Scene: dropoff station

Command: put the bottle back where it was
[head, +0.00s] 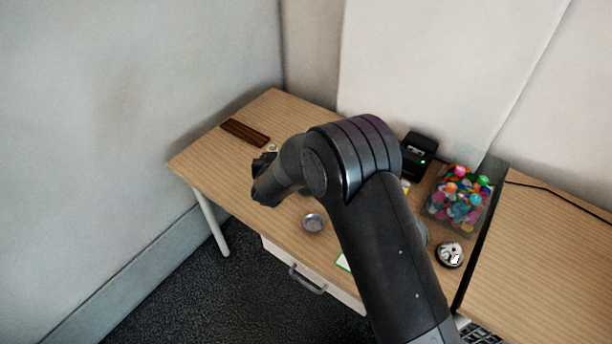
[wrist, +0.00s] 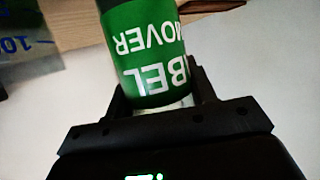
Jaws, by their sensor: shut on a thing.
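The bottle (wrist: 145,50) is green with white lettering, partly readable as "BEL" and "MOVER", upside down in the wrist view. My gripper (wrist: 160,98) is shut around it, one finger on each side. The bottle's far end runs out of the top of the wrist view.
A dark brown slatted piece (head: 245,132) lies at the table's back left. A round metal tin (head: 314,222) sits near the front edge. Right of my arm are a black device (head: 418,155), a clear box of colourful balls (head: 460,197) and a bell (head: 450,254).

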